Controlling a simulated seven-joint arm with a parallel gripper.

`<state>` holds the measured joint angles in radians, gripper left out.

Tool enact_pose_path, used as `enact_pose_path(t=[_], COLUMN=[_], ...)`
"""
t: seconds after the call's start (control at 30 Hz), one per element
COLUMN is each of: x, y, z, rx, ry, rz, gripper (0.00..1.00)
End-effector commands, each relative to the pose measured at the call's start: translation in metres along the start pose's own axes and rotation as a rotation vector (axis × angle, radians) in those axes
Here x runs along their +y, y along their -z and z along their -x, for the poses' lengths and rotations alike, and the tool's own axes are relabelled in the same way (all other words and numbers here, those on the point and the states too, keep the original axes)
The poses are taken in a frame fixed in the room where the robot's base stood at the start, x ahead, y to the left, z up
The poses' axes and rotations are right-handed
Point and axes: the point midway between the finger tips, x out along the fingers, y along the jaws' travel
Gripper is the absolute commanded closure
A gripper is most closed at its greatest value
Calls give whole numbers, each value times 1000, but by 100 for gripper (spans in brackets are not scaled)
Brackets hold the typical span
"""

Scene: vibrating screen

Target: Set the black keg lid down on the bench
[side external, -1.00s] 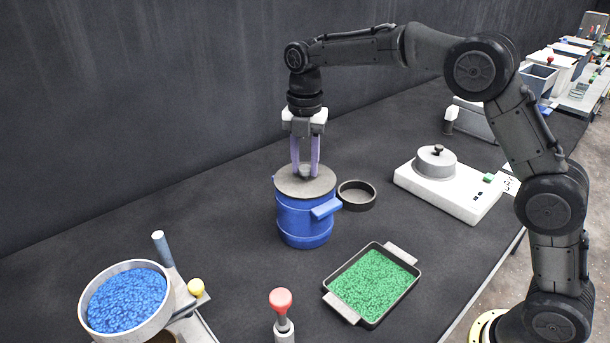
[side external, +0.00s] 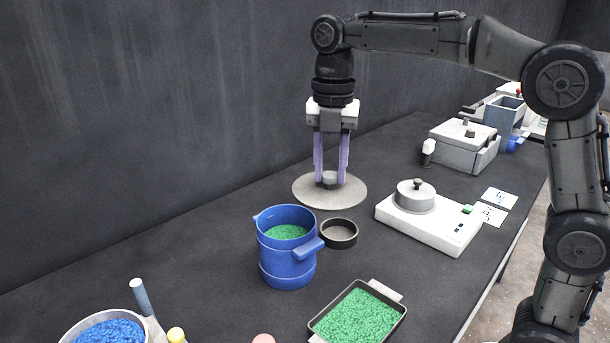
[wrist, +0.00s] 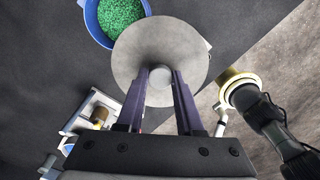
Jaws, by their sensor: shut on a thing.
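My gripper (side external: 330,179) points down and is shut on that knob. The lid is level and clear of the keg, behind it and to its right in the side view. Whether its underside touches the bench (side external: 215,245) is hard to tell. The blue keg (side external: 287,262) stands open, with green granules inside. In the wrist view the lid (wrist: 190,45) fills the upper middle and overlaps the rim of the keg (wrist: 94,28).
A shallow black ring-shaped dish (side external: 339,241) stands right of the keg. A white device (side external: 430,226) with a round metal lidded pan is further right. A tray of green granules (side external: 358,317) is in front. Bare bench lies left of the keg.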

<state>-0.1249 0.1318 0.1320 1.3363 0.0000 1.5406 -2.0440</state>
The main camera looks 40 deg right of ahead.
Motion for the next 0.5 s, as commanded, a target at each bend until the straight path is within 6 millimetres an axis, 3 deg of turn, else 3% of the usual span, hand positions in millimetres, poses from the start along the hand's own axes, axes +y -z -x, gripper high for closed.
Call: enact_pose_path(t=[0.13, 0.37, 0.5], x=[-19, -27, -26], y=[10, 14, 13], z=[9, 14, -3], rx=[0, -4, -7], ry=[-1, -7, -14], rz=[0, -7, -31], gripper=[100, 100, 100])
